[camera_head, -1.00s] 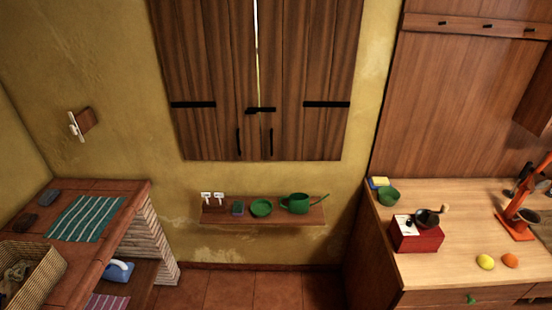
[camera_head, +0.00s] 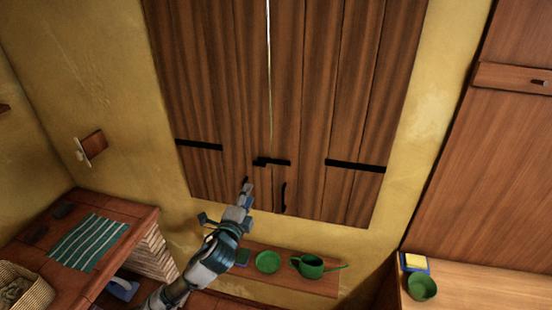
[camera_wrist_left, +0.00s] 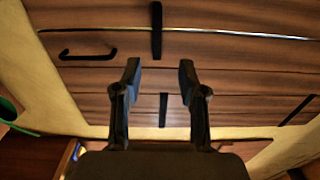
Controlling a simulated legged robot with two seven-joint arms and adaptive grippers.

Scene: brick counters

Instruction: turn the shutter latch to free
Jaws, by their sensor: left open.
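The shutter latch (camera_head: 271,162) is a short black bar lying across the gap between the two brown wooden shutters (camera_head: 315,110). In the left wrist view the latch (camera_wrist_left: 156,30) shows as a dark bar crossing the bright gap, beyond the fingertips. My left gripper (camera_head: 246,186) is just below the latch and slightly left of it in the head view, apart from it. In the left wrist view its two fingers (camera_wrist_left: 157,78) are spread with nothing between them. The gripper hides most of the left shutter's handle in the head view. My right gripper is not in view.
Black straps (camera_head: 355,165) cross the shutters. The right shutter's handle (camera_head: 283,197) hangs below the latch. A narrow shelf (camera_head: 325,283) with a green bowl (camera_head: 268,262) and a green watering can (camera_head: 312,266) is below. A brick counter (camera_head: 140,213) stands at left.

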